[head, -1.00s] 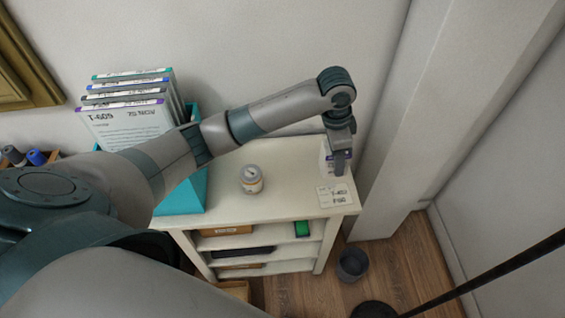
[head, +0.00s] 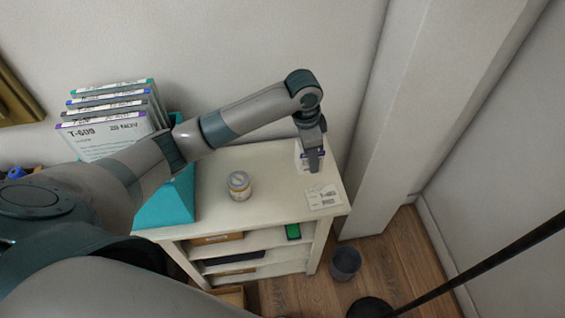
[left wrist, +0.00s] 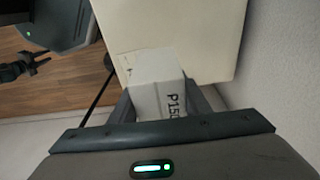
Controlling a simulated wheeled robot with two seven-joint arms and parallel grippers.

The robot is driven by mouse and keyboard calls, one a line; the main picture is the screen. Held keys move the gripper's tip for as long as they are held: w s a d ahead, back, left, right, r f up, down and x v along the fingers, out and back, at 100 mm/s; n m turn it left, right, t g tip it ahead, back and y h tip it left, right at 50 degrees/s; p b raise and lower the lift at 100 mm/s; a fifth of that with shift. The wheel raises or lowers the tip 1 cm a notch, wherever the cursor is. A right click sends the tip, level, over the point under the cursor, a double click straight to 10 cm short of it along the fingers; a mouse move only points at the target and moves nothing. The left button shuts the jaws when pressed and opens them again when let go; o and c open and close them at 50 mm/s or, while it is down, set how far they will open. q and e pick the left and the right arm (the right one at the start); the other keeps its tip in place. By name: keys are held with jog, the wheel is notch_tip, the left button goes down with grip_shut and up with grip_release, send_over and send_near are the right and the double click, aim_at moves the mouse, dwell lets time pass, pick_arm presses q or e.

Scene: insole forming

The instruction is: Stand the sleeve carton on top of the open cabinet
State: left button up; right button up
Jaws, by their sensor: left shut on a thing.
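In the left wrist view the carton (left wrist: 153,72) sits between the fingers, with black "P150" lettering. It looks upright; I cannot tell whether it touches the top. My right gripper (left wrist: 38,66) shows small and dark at the left of the left wrist view, its fingers apart and empty.
A white label card (head: 323,197) lies at the top's right front corner. A lidded jar (head: 239,186) stands mid-top. A teal holder (head: 168,203) with several upright folders is at left. A wall column (head: 385,130) rises close to the right; a grey bin (head: 345,263) is on the floor.

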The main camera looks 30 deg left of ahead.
pick_arm(q)
jog(key=a+f, duration=0.1)
jog(key=a, duration=0.1)
jog(key=a+f+p, duration=0.1)
jog(key=a+f, duration=0.1)
jog(key=a, duration=0.1)
jog(key=a+f+p, duration=0.1)
jog(key=a+f, duration=0.1)
jog(key=a, duration=0.1)
jog(key=shift+w+a, duration=0.25)
jog(key=shift+w, duration=0.15)
notch_tip(320, 180, down, 3)
jog(key=shift+f+p, duration=0.2)
jog(key=shift+p, duration=0.55)
jog(key=shift+f, duration=0.35)
jog(key=shift+f, duration=0.15)
jog(key=o, duration=1.1)
jog(key=shift+o, duration=0.2)
